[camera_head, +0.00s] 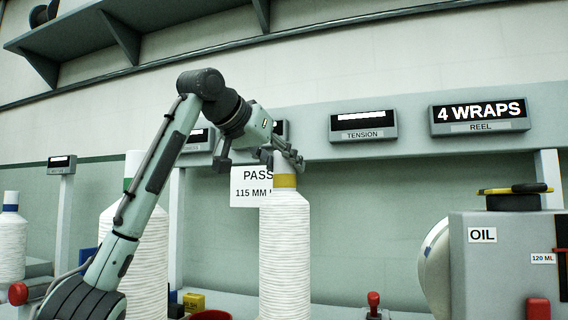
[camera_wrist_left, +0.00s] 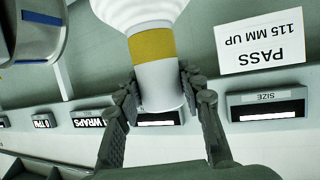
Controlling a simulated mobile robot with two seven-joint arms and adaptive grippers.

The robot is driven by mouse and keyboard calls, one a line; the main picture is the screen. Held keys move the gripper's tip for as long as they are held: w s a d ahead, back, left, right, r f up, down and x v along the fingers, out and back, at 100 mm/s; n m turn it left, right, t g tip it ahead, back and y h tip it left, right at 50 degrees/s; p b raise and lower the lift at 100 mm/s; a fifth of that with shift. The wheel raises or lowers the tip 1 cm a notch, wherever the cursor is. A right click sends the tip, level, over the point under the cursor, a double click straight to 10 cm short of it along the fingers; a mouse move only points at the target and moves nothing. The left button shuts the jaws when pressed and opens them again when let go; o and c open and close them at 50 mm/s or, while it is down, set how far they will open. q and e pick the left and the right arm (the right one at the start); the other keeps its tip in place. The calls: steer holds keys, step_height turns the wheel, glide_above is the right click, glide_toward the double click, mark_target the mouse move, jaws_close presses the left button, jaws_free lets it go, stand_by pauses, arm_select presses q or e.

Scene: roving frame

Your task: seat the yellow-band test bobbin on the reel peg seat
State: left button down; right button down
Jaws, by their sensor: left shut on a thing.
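The yellow-band bobbin (camera_head: 285,250) is a tall white wound cone with a yellow band on its neck, upright in the middle of the head view. Its lower end is cut off by the frame, so I cannot tell whether it touches anything below. My left gripper (camera_head: 281,160) is shut on the white neck end above the band. The left wrist view shows both fingers of the left gripper (camera_wrist_left: 160,94) against the neck of the bobbin (camera_wrist_left: 152,45). The reel peg seat cannot be made out. My right gripper is not in view.
A green-band bobbin (camera_head: 150,250) stands behind my left arm, and a blue-band one (camera_head: 11,245) is at far left. A grey OIL machine (camera_head: 500,270) with a pale disc stands at right. A REEL display (camera_head: 480,116) reads 4 WRAPS. A red knob (camera_head: 374,299) stands low between.

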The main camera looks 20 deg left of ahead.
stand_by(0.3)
arm_select(q)
steer(key=c, duration=0.9)
jaws_free()
steer(key=shift+o, duration=0.6)
steer(key=shift+f, duration=0.2)
steer(key=o, duration=0.5)
steer(key=shift+r, duration=0.1)
steer(key=shift+o, duration=0.2)
steer(key=v, duration=1.2)
steer(key=shift+d, duration=0.1)
